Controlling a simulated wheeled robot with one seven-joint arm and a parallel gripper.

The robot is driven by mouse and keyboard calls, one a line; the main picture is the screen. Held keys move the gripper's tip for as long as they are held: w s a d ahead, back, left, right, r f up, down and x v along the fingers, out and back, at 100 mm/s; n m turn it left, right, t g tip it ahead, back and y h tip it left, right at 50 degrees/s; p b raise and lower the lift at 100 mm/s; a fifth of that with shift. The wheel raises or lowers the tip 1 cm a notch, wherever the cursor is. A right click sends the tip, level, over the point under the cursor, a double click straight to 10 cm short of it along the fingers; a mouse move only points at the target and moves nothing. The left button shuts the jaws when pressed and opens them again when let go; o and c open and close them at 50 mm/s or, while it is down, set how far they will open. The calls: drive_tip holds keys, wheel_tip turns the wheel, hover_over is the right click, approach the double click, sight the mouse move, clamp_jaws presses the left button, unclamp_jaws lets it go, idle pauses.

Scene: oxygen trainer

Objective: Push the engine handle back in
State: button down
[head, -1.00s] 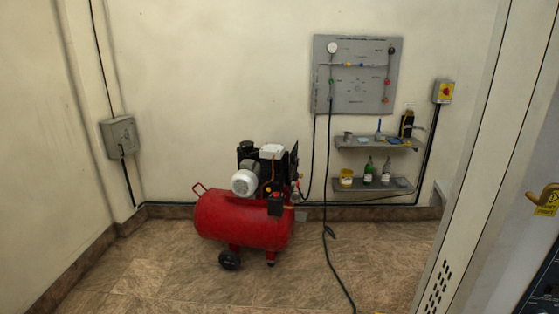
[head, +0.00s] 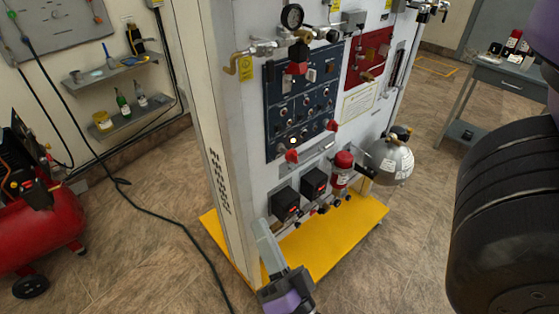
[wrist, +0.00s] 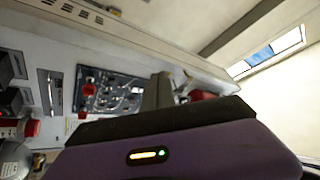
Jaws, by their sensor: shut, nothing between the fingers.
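The trainer's dark control panel (head: 304,100) faces me in the head view. Red handles stick out on it: an upper one (head: 297,68), a right one (head: 332,125) and a lower one (head: 292,156). I cannot tell which is the engine handle or how far out it stands. My gripper (head: 263,228) is at the bottom of the head view, below the panel and apart from the handles. Its grey fingers are together and empty. In the wrist view the fingers (wrist: 158,90) overlap part of the tilted panel (wrist: 118,92), beside a red knob (wrist: 88,90).
A yellow base plate (head: 355,235) lies under the trainer. A silver sphere (head: 392,161) and a red cylinder (head: 343,165) project low on the right.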

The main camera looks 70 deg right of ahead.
sight(294, 161)
drive_tip(key=w+d+f+m+g+p, duration=0.1)
drive_tip(key=d+f+m+g, duration=0.2)
drive_tip(key=d+m+g, duration=0.3)
drive_tip(key=w+d+f+m+g+h+p, duration=0.1)
drive_tip(key=d+f+m+g, duration=0.3)
drive_tip(key=m+g, duration=1)
drive_tip(key=d+g, duration=0.1)
drive_tip(key=d, duration=0.2)
drive_tip(key=shift+g, duration=0.4)
drive_tip(key=shift+d, duration=0.1)
drive_tip(key=shift+w+d+p, duration=0.15)
drive_tip(key=shift+d+p, duration=0.7)
drive_tip(key=shift+d, duration=2.05)
drive_tip(key=shift+w+d+p, duration=0.1)
drive_tip(key=shift+d+p, duration=0.7)
drive_tip(key=shift+d, duration=2.1)
